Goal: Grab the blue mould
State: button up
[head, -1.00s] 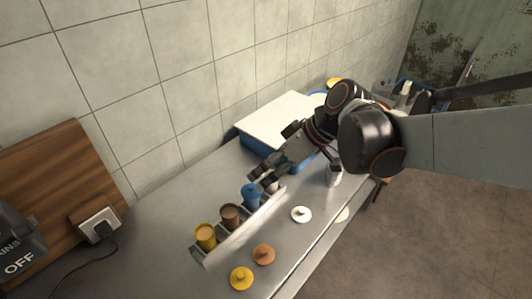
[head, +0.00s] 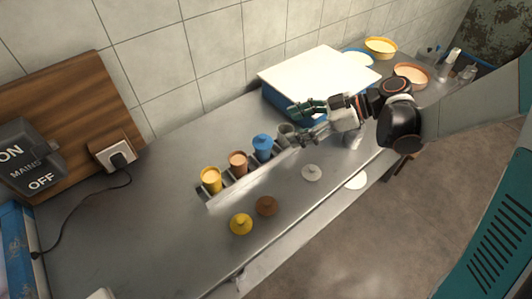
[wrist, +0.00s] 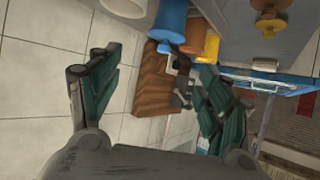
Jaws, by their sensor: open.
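The blue mould (head: 262,147) stands upright in a narrow grey rack (head: 238,190) on the metal counter. It sits between a brown mould (head: 238,163) and a grey-white mould (head: 286,133). In the wrist view the blue mould (wrist: 169,20) shows at the top, beside the pale mould (wrist: 128,7). My gripper (head: 296,124) is open and empty, at the right end of the rack by the grey-white mould. Its fingers (wrist: 155,65) are spread wide in the wrist view. I cannot tell if it touches any mould.
A yellow mould (head: 211,179) stands at the rack's left end. A blue tub with a white board (head: 318,75) stands behind my gripper.

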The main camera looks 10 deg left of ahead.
aim_at(263, 136)
jog(key=b+x, duration=0.1)
jog(key=x, duration=0.4)
jog(key=shift+a+f, duration=0.1)
jog(key=shift+a, duration=0.05)
jog(key=x, duration=0.1)
jog(key=b+x, duration=0.1)
jog(key=x, duration=0.1)
jog(key=b+x, duration=0.1)
jog(key=x, duration=0.1)
jog(key=shift+s+f, duration=0.15)
jog(key=shift+s, duration=0.15)
jog(key=c, duration=1.5)
jog(key=shift+c, duration=0.2)
